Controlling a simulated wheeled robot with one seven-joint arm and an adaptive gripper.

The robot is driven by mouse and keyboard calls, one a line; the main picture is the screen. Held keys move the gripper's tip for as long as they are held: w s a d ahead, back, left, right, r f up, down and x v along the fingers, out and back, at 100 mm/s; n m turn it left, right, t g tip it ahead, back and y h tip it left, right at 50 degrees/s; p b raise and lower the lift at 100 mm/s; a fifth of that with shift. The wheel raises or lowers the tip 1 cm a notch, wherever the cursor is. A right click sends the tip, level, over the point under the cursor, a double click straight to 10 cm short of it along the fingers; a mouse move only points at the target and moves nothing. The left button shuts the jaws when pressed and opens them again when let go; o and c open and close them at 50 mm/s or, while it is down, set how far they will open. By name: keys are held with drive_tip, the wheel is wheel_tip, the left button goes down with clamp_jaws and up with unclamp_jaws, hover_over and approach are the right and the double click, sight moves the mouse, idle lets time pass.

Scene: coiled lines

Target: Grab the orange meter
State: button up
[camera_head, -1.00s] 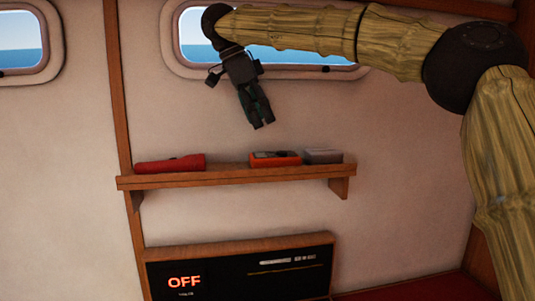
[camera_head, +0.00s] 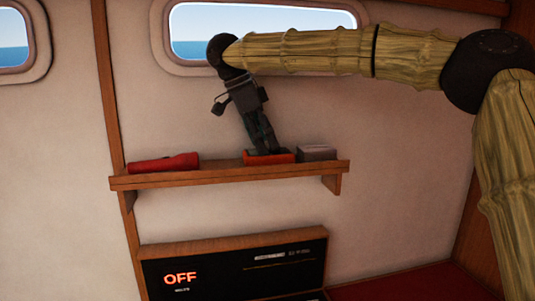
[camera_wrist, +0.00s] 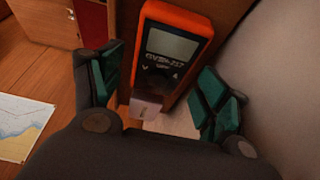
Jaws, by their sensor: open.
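The orange meter (camera_head: 268,158) lies on the wooden wall shelf, between a red flashlight and a grey box. In the wrist view the orange meter (camera_wrist: 172,48) shows its grey screen and dark dial face, with a pale part at its near end. My gripper (camera_head: 268,150) reaches down to it from above, and its fingertips overlap the meter in the head view. In the wrist view my gripper (camera_wrist: 160,95) is open, with green-padded fingers on either side of the meter. I cannot tell whether either finger touches it.
The shelf (camera_head: 215,176) also holds the red flashlight (camera_head: 163,163) at left and the grey box (camera_head: 317,153) close at right. The wall stands behind. A black panel reading OFF (camera_head: 230,274) is below. A paper chart (camera_wrist: 20,125) lies at lower left in the wrist view.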

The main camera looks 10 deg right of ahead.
drive_tip(key=x, duration=0.2)
drive_tip(key=shift+w+d+f, duration=0.2)
drive_tip(key=shift+w+f, duration=0.05)
drive_tip(key=shift+f, duration=0.05)
drive_tip(key=shift+s, duration=0.2)
drive_tip(key=shift+w, duration=0.1)
drive_tip(key=c, duration=0.9)
drive_tip(key=shift+r, duration=0.15)
